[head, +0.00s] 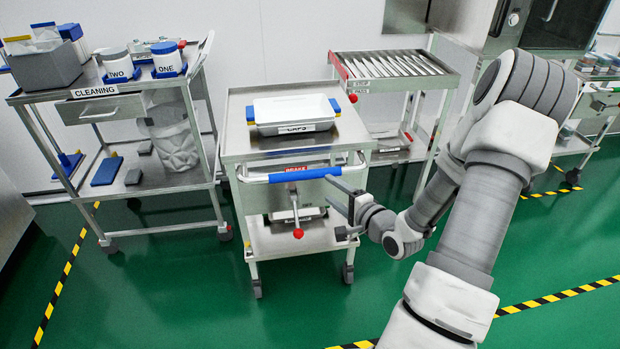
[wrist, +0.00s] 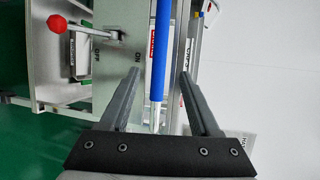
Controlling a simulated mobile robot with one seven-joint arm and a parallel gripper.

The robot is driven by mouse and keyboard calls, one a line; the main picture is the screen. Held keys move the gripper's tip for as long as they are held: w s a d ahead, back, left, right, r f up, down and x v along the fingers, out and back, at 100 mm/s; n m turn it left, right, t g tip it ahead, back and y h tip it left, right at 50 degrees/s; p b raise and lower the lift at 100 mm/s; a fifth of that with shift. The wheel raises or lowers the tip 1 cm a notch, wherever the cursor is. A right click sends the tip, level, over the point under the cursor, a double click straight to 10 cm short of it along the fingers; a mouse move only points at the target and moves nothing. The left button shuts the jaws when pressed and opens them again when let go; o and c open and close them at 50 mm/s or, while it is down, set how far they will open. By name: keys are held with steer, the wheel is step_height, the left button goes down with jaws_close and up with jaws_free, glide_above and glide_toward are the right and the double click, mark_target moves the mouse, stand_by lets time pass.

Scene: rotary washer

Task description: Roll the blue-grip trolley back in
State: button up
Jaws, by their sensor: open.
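The blue-grip trolley (head: 243,135) is a steel cart in the middle of the head view, with a white tray labelled CAPS (head: 293,113) on top. Its blue-grip handle (head: 306,174) runs along the front edge. A lever with a red knob (head: 298,233) hangs below it; the knob also shows in the wrist view (wrist: 57,23). My gripper (head: 345,208) is at the right end of the handle. In the wrist view my gripper (wrist: 160,75) is open, with the blue grip (wrist: 159,60) between its two fingers. I cannot tell whether either finger touches it.
A CLEANING cart (head: 108,108) with containers stands at left. A roller-top cart (head: 395,67) stands behind at right. A white wall is behind. Green floor (head: 190,290) is clear in front, with yellow-black tape lines (head: 65,280) at left and right.

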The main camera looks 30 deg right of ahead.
mark_target(312, 176)
steer(key=b+x, duration=0.2)
steer(key=x, duration=0.9)
steer(key=shift+w, duration=0.15)
jaws_close()
steer(key=shift+d, duration=0.1)
stand_by(0.8)
